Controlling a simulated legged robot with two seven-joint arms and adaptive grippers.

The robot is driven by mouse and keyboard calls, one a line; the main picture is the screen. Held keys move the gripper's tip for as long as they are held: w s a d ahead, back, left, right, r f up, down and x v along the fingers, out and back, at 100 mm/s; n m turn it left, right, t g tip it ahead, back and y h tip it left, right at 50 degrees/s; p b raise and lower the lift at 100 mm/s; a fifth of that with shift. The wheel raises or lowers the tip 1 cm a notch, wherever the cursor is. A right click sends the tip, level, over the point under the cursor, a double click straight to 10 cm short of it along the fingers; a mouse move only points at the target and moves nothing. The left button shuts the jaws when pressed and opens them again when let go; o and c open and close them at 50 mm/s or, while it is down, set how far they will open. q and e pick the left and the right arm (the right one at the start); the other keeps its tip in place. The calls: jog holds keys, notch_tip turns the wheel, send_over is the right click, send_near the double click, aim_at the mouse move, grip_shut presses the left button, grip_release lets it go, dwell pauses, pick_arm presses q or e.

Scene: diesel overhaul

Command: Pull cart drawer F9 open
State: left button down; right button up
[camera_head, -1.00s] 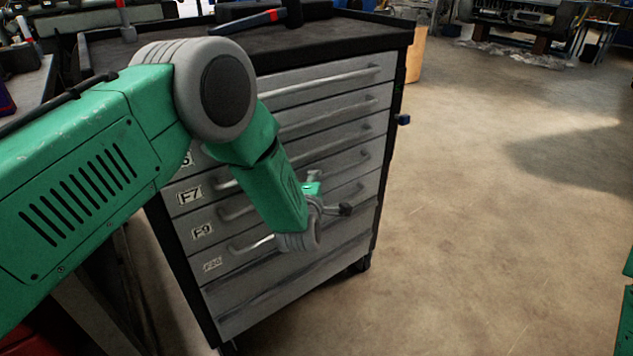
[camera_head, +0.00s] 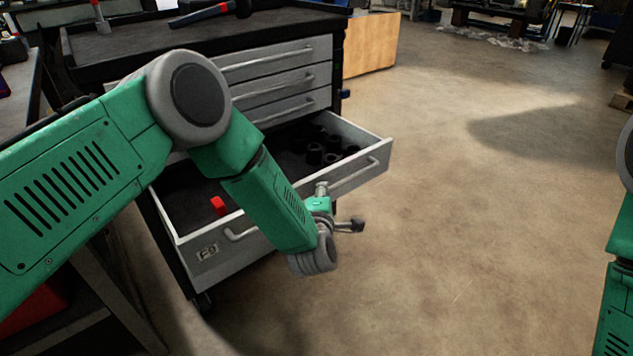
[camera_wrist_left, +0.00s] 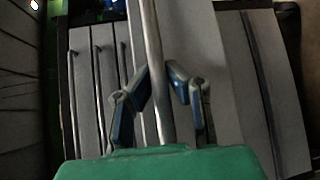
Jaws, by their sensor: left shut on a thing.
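Cart drawer F9 (camera_head: 215,263) stands pulled out from the grey tool cart, its label on the left of its front. Its long bar handle (camera_head: 356,177) shows at both ends in the head view; my left forearm hides the middle. In the left wrist view the handle (camera_wrist_left: 153,45) runs between the blue-and-grey fingers of my left gripper (camera_wrist_left: 161,82), which are shut on it. My right gripper is out of view; only part of my right arm shows at the right edge.
Inside the drawer are a red piece (camera_head: 218,206) and several dark round parts (camera_head: 318,152). Closed drawers (camera_head: 285,85) lie above it. A hammer (camera_head: 205,13) rests on the cart top (camera_head: 130,42). The floor (camera_head: 480,200) to the right is clear.

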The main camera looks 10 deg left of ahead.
pick_arm(q)
jog(key=shift+s+d+f, duration=0.2)
jog(key=shift+s+d, duration=0.8)
jog(key=shift+d, duration=0.15)
jog(key=c, duration=1.6)
grip_release()
jog(key=shift+o, duration=0.2)
jog(key=shift+w, duration=0.1)
jog(key=shift+r, duration=0.1)
jog(key=s+d+r, duration=0.1)
jog(key=s, duration=1)
jog(key=shift+s+d+r, duration=0.15)
jog(key=shift+s+r, duration=0.1)
jog(key=shift+s, duration=0.15)
